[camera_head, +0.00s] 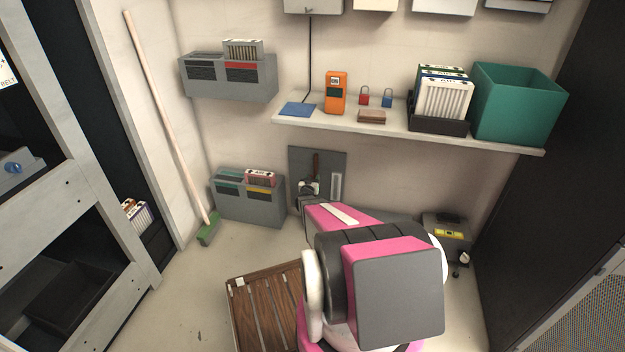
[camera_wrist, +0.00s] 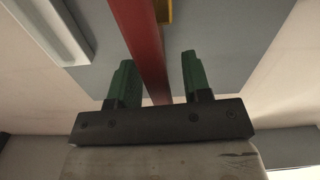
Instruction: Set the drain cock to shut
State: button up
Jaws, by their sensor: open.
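The drain cock's red lever (camera_head: 316,165) stands about upright in front of a grey wall panel (camera_head: 297,165), low on the back wall in the head view. In the head view my gripper (camera_head: 310,186) is small at the lever's lower end, and my arm hides the panel's lower part.
A pale vertical strip (camera_head: 336,186) is on the panel right of the lever; it shows upper left in the wrist view (camera_wrist: 48,30). A shelf (camera_head: 400,130) with an orange device (camera_head: 336,92) is above. A wooden pallet (camera_head: 262,305) lies on the floor. A broom (camera_head: 172,120) leans left.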

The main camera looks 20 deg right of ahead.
jog(key=shift+w+d, duration=0.2)
jog(key=shift+w, duration=0.1)
grip_shut()
